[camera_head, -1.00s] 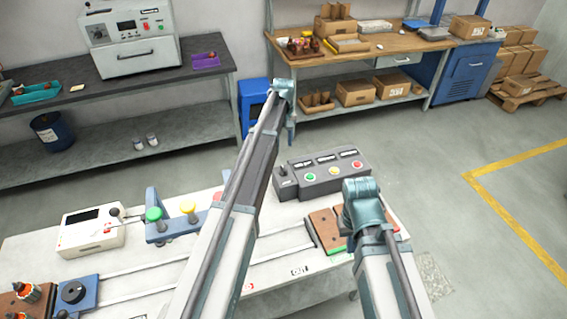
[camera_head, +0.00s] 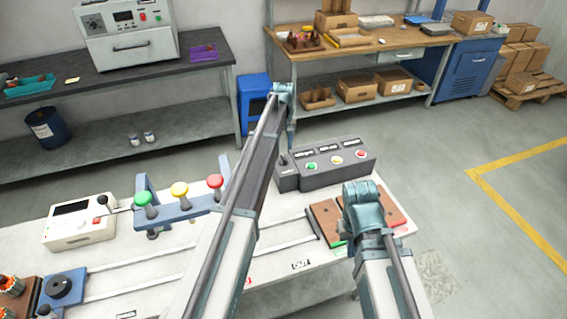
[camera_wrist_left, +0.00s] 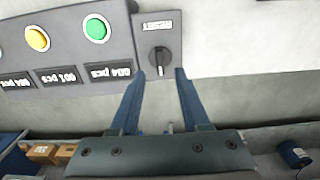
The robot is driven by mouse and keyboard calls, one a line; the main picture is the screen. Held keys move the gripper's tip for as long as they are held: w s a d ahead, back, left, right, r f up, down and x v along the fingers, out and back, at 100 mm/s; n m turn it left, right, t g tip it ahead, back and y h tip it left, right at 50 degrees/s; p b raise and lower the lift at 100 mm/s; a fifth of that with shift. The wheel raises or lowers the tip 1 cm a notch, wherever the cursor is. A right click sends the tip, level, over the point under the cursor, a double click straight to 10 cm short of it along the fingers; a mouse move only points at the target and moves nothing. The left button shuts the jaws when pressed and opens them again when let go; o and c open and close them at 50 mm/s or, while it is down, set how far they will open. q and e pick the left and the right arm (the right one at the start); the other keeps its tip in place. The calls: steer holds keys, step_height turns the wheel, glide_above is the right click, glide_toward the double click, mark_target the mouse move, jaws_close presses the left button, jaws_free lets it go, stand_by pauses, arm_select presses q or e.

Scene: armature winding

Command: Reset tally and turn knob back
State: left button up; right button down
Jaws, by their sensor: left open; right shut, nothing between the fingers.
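The grey control box (camera_head: 325,168) stands on the white table, with green, yellow and red buttons and small tally displays above them. In the left wrist view, a black knob (camera_wrist_left: 160,60) sits beside a RESET label. The displays (camera_wrist_left: 110,71) appear upside down there and read like "004 pcs" and "001 pcs". My left gripper (camera_wrist_left: 158,75) is open, its fingertips either side of the knob and apart from it in the picture. In the head view, it hangs over the box's left end (camera_head: 290,140). My right arm is at right; its gripper is hidden.
A white box with a dark screen (camera_head: 78,222) and a blue stand (camera_head: 168,214) with green, yellow and red balls stand left on the table. Brown blocks (camera_head: 326,220) lie near my right arm. Shelved benches stand behind.

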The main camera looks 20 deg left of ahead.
mark_target(284, 157)
arm_select(q)
step_height(284, 157, down, 6)
steer(key=b, duration=0.4)
steer(key=shift+r, duration=0.2)
steer(key=shift+r, duration=0.1)
steer(key=shift+c, duration=0.3)
jaws_close()
